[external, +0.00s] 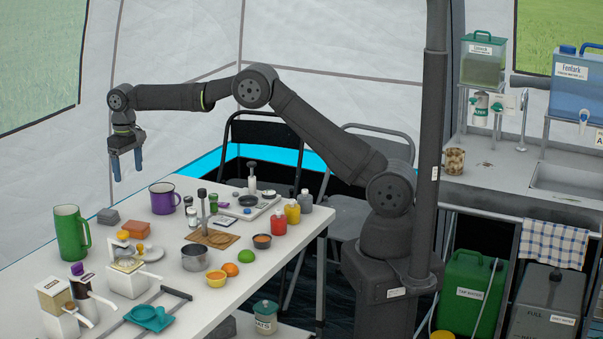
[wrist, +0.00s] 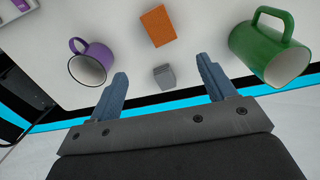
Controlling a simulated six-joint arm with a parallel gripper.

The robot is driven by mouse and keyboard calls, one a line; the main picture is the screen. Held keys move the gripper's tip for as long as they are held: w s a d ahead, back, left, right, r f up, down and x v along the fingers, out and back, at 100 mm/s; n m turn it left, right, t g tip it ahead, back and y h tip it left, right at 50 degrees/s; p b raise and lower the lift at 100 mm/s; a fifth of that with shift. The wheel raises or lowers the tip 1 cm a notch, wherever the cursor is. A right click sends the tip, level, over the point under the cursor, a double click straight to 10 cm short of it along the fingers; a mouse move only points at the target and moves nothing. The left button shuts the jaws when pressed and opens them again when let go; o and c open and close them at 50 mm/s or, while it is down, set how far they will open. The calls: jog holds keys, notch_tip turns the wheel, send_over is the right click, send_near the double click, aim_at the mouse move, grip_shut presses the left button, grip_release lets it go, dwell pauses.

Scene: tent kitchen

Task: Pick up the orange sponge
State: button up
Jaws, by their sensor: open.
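The orange sponge (external: 137,228) is a small block on the white table, at the left in the external view. In the wrist view the sponge (wrist: 158,25) lies near the top, beyond the fingertips and slightly tilted in the picture. My gripper (external: 128,172) points down with two blue fingers and hangs well above the table's far left side. It also shows in the wrist view (wrist: 162,67), open and empty. A grey block (wrist: 164,77) appears between the fingertips, below them on the table.
A green mug (external: 70,234) and a purple mug (external: 163,199) stand on either side of the blocks. A small orange item, a dispenser (external: 127,277), a pot (external: 194,258) and fruit crowd the table nearby. Air around my gripper is clear.

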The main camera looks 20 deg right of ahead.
jog(key=n, duration=0.2)
send_over(134, 225)
notch_tip(134, 225, down, 13)
jog(key=shift+w+a+f, duration=0.15)
jog(key=shift+s+d+f, duration=0.1)
jog(key=shift+f, duration=1.25)
jog(key=shift+s+d+f, duration=0.1)
jog(key=shift+f, duration=1.2)
jog(key=c, duration=1)
